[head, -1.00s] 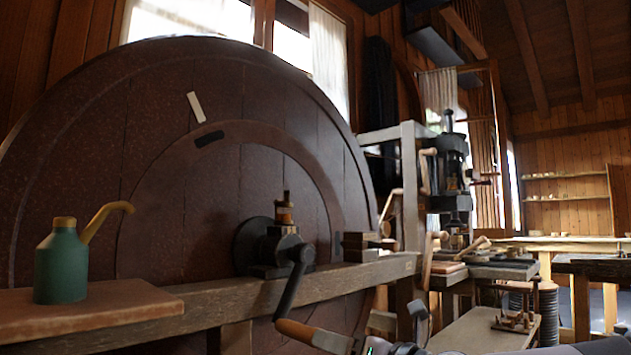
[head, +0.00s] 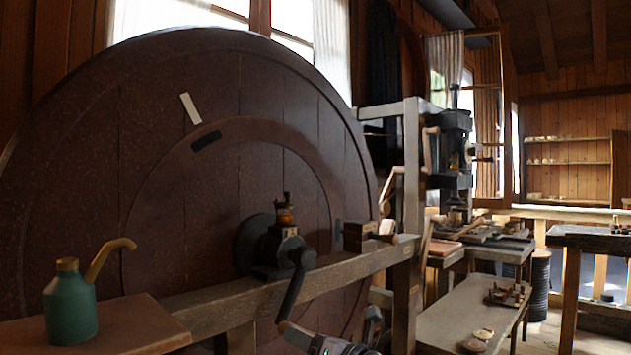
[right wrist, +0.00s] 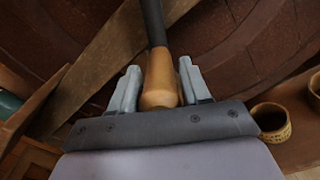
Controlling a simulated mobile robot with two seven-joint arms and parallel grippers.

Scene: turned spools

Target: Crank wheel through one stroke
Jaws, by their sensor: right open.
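The big dark brown wheel (head: 80,150) fills the left of the head view, with a pale strip (head: 190,108) and a black mark (head: 206,141) on its face. A dark crank arm (head: 291,292) hangs down from its hub and ends in a wooden handle (head: 287,330). My right gripper (right wrist: 159,68) is open, its two grey fingers on either side of the wooden handle (right wrist: 160,92). Gaps show between fingers and handle. In the head view my right wrist is at the bottom edge and the fingers are hard to make out. My left gripper is not in view.
A wooden beam (head: 345,267) runs in front of the wheel by the hub. A green oil can (head: 70,305) stands on a board at the left. A low bench (head: 450,310) and a press (head: 452,150) are at the right.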

